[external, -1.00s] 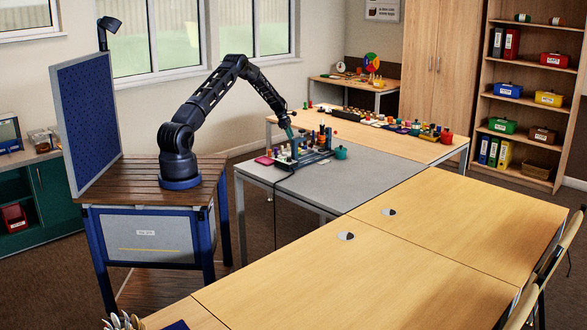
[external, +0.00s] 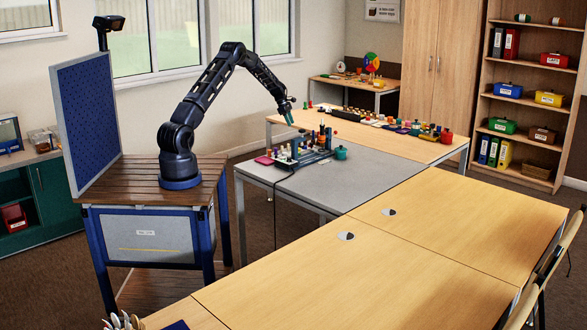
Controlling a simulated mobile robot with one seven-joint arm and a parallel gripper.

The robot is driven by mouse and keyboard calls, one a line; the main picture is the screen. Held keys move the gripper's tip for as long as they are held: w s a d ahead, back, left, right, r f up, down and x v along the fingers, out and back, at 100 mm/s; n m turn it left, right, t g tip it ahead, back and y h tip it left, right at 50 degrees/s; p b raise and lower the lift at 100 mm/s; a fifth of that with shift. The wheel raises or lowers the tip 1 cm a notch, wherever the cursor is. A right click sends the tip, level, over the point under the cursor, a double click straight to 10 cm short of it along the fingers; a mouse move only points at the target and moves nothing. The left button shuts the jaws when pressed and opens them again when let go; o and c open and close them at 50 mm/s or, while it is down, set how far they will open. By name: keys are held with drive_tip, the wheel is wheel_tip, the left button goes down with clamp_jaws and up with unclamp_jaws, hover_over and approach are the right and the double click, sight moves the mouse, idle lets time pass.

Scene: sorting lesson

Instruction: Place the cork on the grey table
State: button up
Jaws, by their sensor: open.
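The grey table (external: 350,184) stands in the middle, in front of my arm's base. A group of small coloured items in and around a rack (external: 312,158) covers its back part. I cannot make out which small item is the cork, and some items hide one another. My gripper (external: 289,122) points down above the back left of this group, clear of the items. It is open, and nothing shows between its fingers.
A teal pot (external: 341,153) and a pink item (external: 263,160) flank the rack. Behind, a wooden table (external: 430,151) carries a row of small coloured items. The grey table's front part and the front wooden tables (external: 365,265) are mostly clear.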

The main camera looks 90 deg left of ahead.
drive_tip(key=w+d+r+m, duration=0.4)
drive_tip(key=d+r+m, duration=0.2)
drive_tip(key=d+r, duration=0.8)
drive_tip(key=w+d+r+m, duration=0.45)
drive_tip(key=d+r, duration=0.55)
drive_tip(key=d, duration=0.8)
drive_tip(key=s+d+r+m, duration=0.2)
drive_tip(key=d+r+m, duration=0.1)
drive_tip(key=d, duration=0.4)
drive_tip(key=s+d+r+m, duration=0.2)
drive_tip(key=d+r, duration=0.1)
drive_tip(key=d, duration=0.3)
drive_tip(key=s+d+r+m, duration=0.2)
drive_tip(key=s+d+m, duration=0.3)
drive_tip(key=d, duration=0.5)
drive_tip(key=s+d+r+m, duration=0.3)
drive_tip(key=s+d, duration=0.5)
drive_tip(key=d, duration=0.1)
drive_tip(key=s+d+f+m, duration=0.2)
drive_tip(key=s+d+m, duration=0.2)
drive_tip(key=s, duration=0.4)
drive_tip(key=s+d+f+m+y, duration=0.1)
drive_tip(key=s+d+f+m, duration=0.1)
drive_tip(key=s+d+m, duration=0.3)
drive_tip(key=shift+s+d+f, duration=0.15)
drive_tip(key=shift+s+d, duration=0.45)
drive_tip(key=shift+s, duration=1.35)
